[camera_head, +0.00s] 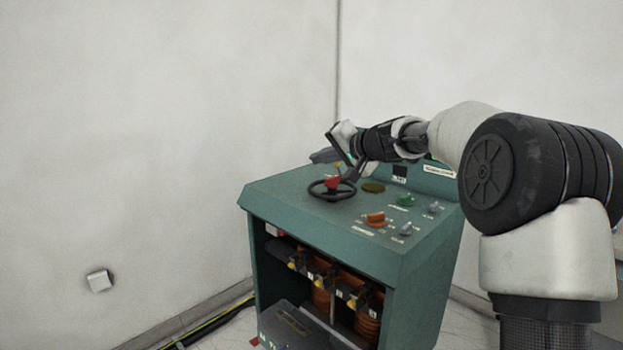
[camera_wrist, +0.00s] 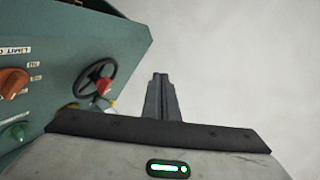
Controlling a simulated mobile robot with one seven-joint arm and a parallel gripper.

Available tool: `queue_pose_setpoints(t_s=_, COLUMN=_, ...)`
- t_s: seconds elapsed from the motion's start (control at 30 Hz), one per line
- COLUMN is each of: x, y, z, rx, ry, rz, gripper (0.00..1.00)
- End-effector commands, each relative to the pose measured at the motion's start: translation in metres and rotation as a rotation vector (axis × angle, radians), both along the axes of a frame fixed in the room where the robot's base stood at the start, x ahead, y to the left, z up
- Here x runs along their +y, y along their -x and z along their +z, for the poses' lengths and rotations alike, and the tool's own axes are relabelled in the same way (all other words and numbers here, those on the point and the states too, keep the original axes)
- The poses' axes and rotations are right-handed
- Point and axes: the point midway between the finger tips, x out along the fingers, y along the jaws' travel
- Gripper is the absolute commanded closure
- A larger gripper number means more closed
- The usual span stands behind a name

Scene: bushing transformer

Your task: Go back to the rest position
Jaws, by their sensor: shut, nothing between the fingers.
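My gripper (camera_wrist: 160,82) is shut and empty in the wrist view, its fingers pressed together and pointing at a plain pale background. In the head view my gripper (camera_head: 352,177) is small and partly hidden by my wrist. It hangs over the back of the green transformer cabinet (camera_head: 300,228), close to the black handwheel (camera_head: 318,193) with its red knob. In the wrist view the handwheel (camera_wrist: 88,92) lies left of the fingers, with a visible gap between them. I cannot tell the exact height of the fingers above the panel.
The panel carries an orange knob (camera_head: 376,219), a green knob (camera_head: 406,201) and small grey switches. Orange coils (camera_head: 368,327) show in the open cabinet front. Pale walls (camera_head: 150,120) meet in a corner behind the cabinet. Yellow and black cables (camera_head: 215,322) run along the floor at left.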

Motion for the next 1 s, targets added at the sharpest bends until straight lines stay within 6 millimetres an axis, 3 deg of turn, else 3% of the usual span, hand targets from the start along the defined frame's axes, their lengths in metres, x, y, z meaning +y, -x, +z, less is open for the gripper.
queue_pose_setpoints(t_s=0.03, x=0.010, y=0.035, z=-0.003, rx=0.009, ry=0.083, rz=0.036, gripper=1.00)
queue_pose_setpoints(t_s=0.2, x=0.011, y=0.150, z=-0.027, rx=0.077, ry=0.349, rz=0.114, gripper=1.00)
queue_pose_setpoints(t_s=0.4, x=-0.026, y=0.288, z=-0.073, rx=0.172, ry=0.619, rz=0.143, gripper=1.00)
queue_pose_setpoints(t_s=0.5, x=-0.048, y=0.342, z=-0.098, rx=0.213, ry=0.715, rz=0.141, gripper=1.00)
queue_pose_setpoints(t_s=0.7, x=-0.084, y=0.417, z=-0.140, rx=0.272, ry=0.841, rz=0.130, gripper=1.00)
queue_pose_setpoints(t_s=0.93, x=-0.117, y=0.480, z=-0.186, rx=0.320, ry=0.944, rz=0.117, gripper=1.00)
queue_pose_setpoints(t_s=0.97, x=-0.120, y=0.485, z=-0.184, rx=0.325, ry=0.954, rz=0.115, gripper=1.00)
queue_pose_setpoints(t_s=1.0, x=-0.119, y=0.481, z=-0.160, rx=0.324, ry=0.951, rz=0.116, gripper=1.00)
